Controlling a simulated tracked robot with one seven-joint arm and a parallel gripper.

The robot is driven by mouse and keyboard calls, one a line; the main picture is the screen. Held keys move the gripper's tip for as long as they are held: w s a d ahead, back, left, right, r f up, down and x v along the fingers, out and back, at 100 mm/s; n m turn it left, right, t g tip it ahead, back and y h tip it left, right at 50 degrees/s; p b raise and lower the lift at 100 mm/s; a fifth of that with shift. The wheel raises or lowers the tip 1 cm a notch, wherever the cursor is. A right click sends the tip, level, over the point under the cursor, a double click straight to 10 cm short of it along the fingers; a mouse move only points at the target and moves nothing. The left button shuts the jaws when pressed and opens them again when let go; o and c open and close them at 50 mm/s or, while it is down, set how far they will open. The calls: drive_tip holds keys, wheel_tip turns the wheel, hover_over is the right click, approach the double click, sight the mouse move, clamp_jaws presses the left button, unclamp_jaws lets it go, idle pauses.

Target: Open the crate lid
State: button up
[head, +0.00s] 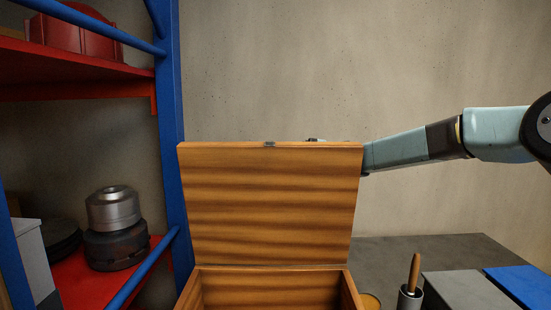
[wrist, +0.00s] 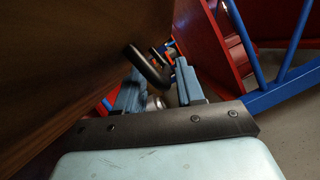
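The wooden crate (head: 270,288) stands low in the middle of the head view, showing its front opening edge and inner wall. Its lid (head: 268,205) stands raised, nearly upright, with a small metal latch part (head: 269,144) at its top edge. My arm reaches in from the right, and my gripper is hidden behind the lid in the head view. A brown wooden surface (wrist: 60,60), apparently the lid, fills the left side close to the fingers.
A blue and red shelf (head: 85,85) stands at the left, holding metal parts (head: 113,210). Right of the crate are a cup with a wooden handle (head: 411,285), a grey box (head: 465,290) and a blue item (head: 522,283).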

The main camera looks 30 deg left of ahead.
drive_tip(key=v, duration=1.1)
drive_tip(key=shift+w+d+f, duration=0.15)
drive_tip(key=shift+w+d, duration=0.1)
drive_tip(key=shift+d, duration=0.05)
drive_tip(key=f+v, duration=0.1)
drive_tip(key=v, duration=1.4)
drive_tip(key=shift+d+f, duration=0.2)
drive_tip(key=shift+d, duration=0.3)
idle(0.8)
drive_tip(key=shift+s, duration=0.15)
